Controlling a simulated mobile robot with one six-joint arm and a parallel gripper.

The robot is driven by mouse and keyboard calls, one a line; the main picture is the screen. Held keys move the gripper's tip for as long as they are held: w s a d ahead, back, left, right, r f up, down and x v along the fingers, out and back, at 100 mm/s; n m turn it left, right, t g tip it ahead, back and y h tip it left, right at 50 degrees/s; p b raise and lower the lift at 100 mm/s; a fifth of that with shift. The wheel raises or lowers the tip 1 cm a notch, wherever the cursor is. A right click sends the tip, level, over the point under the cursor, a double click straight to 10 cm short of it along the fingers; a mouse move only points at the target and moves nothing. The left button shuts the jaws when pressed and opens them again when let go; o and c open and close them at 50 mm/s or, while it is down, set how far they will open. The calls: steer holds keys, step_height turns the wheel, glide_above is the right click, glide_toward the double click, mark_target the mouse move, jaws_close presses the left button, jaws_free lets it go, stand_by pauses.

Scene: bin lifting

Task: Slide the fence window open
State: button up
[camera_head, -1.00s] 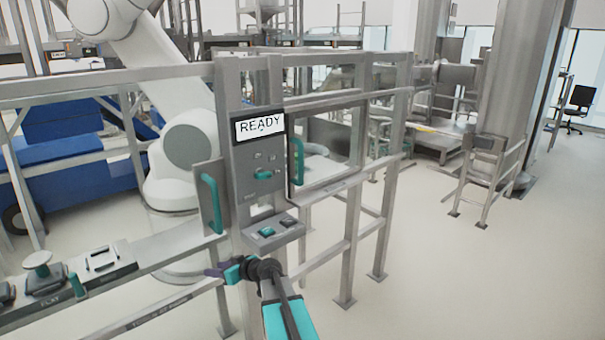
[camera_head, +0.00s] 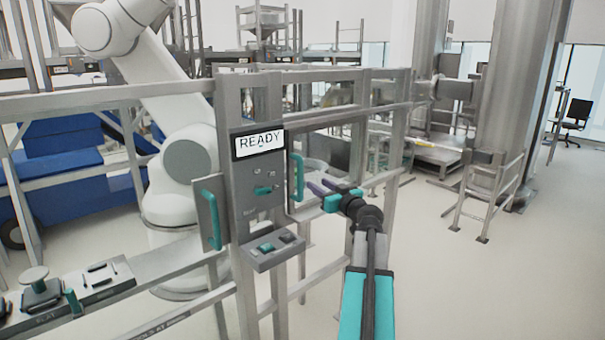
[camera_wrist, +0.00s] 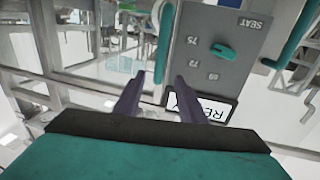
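The fence window (camera_head: 330,150) is a clear pane in a grey frame, right of the READY panel. Its upright teal handle (camera_head: 298,178) is on the pane's left edge. My gripper (camera_head: 312,185) is just right of this handle, its dark purple fingers pointing left towards it. In the wrist view my gripper (camera_wrist: 160,77) is open and empty, its two fingers apart. The teal window handle (camera_wrist: 163,45) appears just beyond the fingertips, in line with the gap between them. I cannot tell whether they touch. My arm hides part of the lower window frame.
The grey control panel (camera_head: 257,200) carries a READY display (camera_head: 259,141), a teal knob and a button box (camera_head: 272,248). A second teal handle (camera_head: 213,220) is on a plate to its left. A white robot arm (camera_head: 175,150) stands behind the fence.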

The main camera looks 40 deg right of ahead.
mark_target(302, 173)
stand_by(0.4)
steer(key=p+x, duration=0.5)
steer(key=x, duration=0.6)
steer(key=shift+w+d+r, duration=0.1)
steer(key=shift+w+d, duration=0.1)
steer(key=shift+w, duration=0.1)
steer(key=shift+p+x, duration=0.4)
steer(key=shift+x, duration=0.65)
